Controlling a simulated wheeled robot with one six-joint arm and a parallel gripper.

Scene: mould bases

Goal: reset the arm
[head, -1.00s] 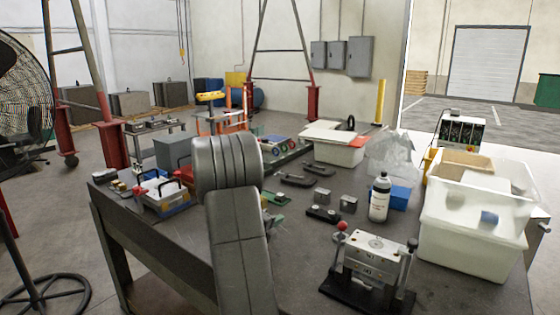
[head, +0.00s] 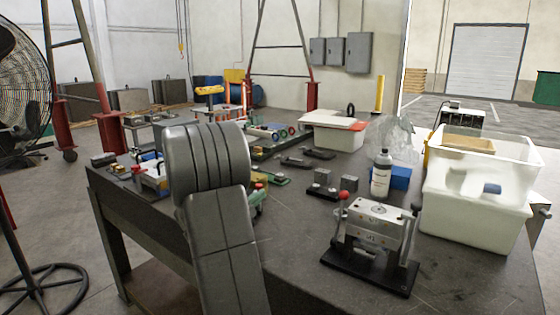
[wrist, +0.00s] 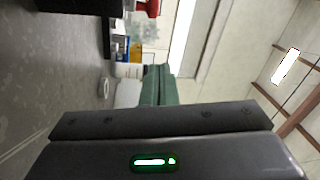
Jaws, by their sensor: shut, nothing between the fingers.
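My arm (head: 215,190) rises in the lower middle of the head view, bent at a thick grey joint. It hides most of what is behind it, including most or all of my gripper. In the wrist view, my gripper (wrist: 157,70) shows as green fingers beyond a dark bar with a green light. The fingers are together with nothing between them. They point out into the room, with the scene turned on its side.
The dark workbench (head: 300,240) carries a metal fixture (head: 375,240) with a red knob, a white bottle (head: 381,176), a blue box (head: 400,177), a lidded white bin (head: 332,134) and stacked white bins (head: 475,210) at right. Its front middle is bare.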

